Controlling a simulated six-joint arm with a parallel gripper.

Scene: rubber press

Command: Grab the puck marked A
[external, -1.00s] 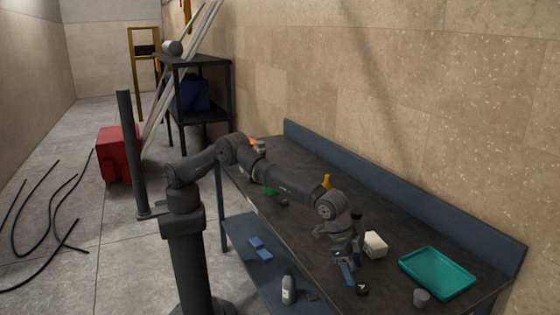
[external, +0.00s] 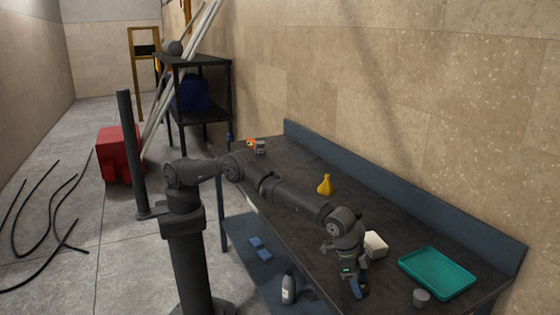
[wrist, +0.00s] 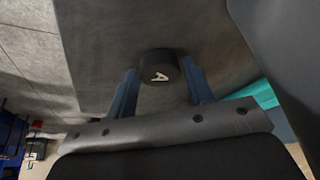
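The puck marked A (wrist: 158,70) is a short black cylinder with a white letter A, on the dark bench top (wrist: 100,50). In the wrist view it lies between the tips of my gripper's two blue fingers (wrist: 159,65). The fingers are spread, one on each side of it, with only narrow gaps visible; I cannot tell whether either touches. In the external view my gripper (external: 355,290) points down over the bench's front edge area and hides the puck.
A white block (external: 376,244) stands just behind my gripper. A teal tray (external: 470,283) and a grey cylinder (external: 421,298) are to its right. A yellow funnel-shaped object (external: 325,186) stands farther back. A bottle (external: 289,289) is on the lower shelf.

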